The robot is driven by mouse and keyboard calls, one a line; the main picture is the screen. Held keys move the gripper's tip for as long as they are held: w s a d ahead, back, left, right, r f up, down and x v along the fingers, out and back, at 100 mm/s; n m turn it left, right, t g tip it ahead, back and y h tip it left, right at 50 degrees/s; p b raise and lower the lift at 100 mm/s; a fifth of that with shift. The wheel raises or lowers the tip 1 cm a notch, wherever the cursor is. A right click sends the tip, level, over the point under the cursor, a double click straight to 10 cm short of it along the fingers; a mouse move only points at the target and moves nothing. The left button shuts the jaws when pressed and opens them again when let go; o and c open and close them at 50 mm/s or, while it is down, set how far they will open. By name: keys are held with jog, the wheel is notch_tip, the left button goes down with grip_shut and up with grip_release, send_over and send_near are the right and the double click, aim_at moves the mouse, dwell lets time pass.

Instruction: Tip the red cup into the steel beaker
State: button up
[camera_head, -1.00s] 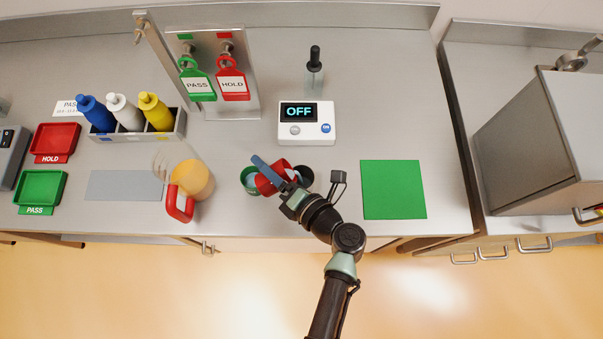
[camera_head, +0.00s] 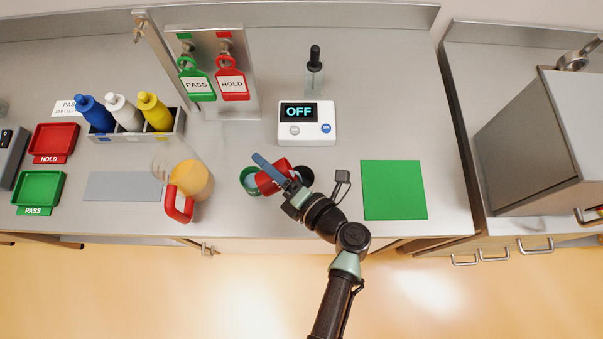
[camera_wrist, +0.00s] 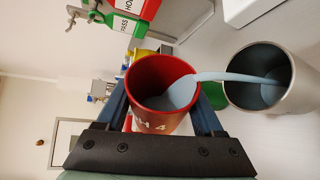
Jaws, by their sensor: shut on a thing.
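The red cup (camera_wrist: 155,122) is held between my gripper's two blue fingers (camera_wrist: 163,100) in the wrist view. It is tilted, and a pale blue-grey stream runs from its rim into the steel beaker (camera_wrist: 297,88). Pale blue material shows inside both cup and beaker. The beaker's mouth is at the right of the wrist view, apart from the cup. In the head view the red cup (camera_head: 273,181) lies tilted in my gripper (camera_head: 270,170) over the bench front. I cannot clearly make out the beaker there.
A green vessel (camera_head: 247,180) stands just left of the red cup, and a dark round one (camera_head: 304,174) just right. An orange-filled container with a red handle (camera_head: 181,206) stands further left. The display unit (camera_head: 306,134) is behind; a green mat (camera_head: 393,190) lies right.

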jog(key=shift+w+d+r+m+y+p, duration=0.2)
jog(key=shift+d+r+m+y+p, duration=0.15)
jog(key=shift+m+p, duration=0.25)
dwell(0.6)
jog(key=shift+w+d+f+m+y, duration=0.1)
jog(key=shift+d+f+m+y, duration=0.1)
jog(key=shift+f+m+y, duration=0.3)
dwell(0.8)
jog(key=shift+s+a+n+h+b, duration=0.25)
jog(key=shift+a+n+h+b, duration=0.2)
jog(key=shift+n+h+b, duration=0.3)
jog(key=shift+a+r+n, duration=0.1)
jog(key=shift+r+n, duration=0.1)
jog(key=shift+n, duration=0.05)
jog(key=shift+f, duration=0.1)
jog(key=shift+a, duration=0.1)
